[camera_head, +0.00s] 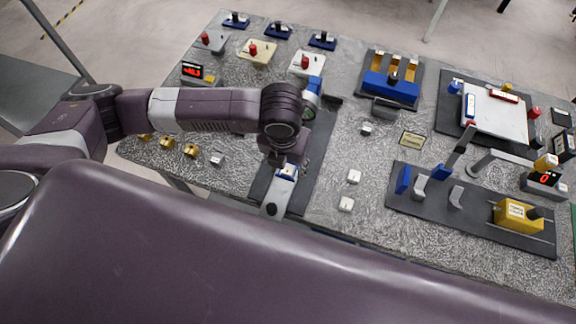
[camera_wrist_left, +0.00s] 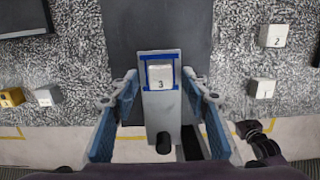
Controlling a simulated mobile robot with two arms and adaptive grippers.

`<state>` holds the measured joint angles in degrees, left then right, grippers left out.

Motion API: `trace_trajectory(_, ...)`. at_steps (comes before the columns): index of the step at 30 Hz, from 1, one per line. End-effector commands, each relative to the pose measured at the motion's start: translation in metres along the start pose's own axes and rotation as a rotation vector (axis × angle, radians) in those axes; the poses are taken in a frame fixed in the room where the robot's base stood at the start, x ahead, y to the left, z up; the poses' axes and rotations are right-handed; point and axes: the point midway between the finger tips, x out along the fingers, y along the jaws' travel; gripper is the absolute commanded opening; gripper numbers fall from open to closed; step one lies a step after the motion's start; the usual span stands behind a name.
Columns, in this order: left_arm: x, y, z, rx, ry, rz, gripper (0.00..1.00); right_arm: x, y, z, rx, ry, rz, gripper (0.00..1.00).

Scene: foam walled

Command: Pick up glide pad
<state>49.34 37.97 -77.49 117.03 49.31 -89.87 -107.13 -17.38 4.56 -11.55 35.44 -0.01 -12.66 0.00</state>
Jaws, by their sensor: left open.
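A white block marked 3 (camera_wrist_left: 160,77) sits between blue corner marks on a long grey plate (camera_wrist_left: 163,112); it may be the glide pad, but no label says so. In the head view the block (camera_head: 287,171) shows just below my left gripper (camera_head: 284,163), on the grey plate (camera_head: 275,200) near the table's front edge. In the left wrist view the blue-padded fingers of my left gripper (camera_wrist_left: 160,98) stand apart on either side of the plate, with nothing held. The block lies ahead, between their lines.
White blocks marked 2 (camera_wrist_left: 273,36) and 1 (camera_wrist_left: 262,88) lie to the right. A dark mat (camera_head: 313,160) lies under the plate. A mat with blue and yellow parts (camera_head: 470,207) is at right. Small gold pieces (camera_head: 191,150) are at left.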

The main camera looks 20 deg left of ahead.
Motion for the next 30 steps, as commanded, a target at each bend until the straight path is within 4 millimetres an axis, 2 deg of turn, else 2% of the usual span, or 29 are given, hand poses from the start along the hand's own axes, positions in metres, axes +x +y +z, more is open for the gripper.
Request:
trace_trajectory(8, 0.0054, -0.0005, 0.0002, 0.001, -0.002, -0.001, 0.42, -0.0006, 0.0036, -0.0013, 0.002, 0.002, 0.004, 0.36)
trace_trajectory(19, 0.0050, -0.0006, 0.0003, 0.001, -0.002, -0.001, 0.05, -0.0005, 0.0037, -0.0037, 0.002, 0.005, 0.004, 0.36)
trace_trajectory(30, -0.0012, -0.0007, 0.0017, 0.000, -0.004, -0.002, 0.04, 0.0006, 0.0027, -0.0043, 0.002, 0.007, 0.003, 0.36)
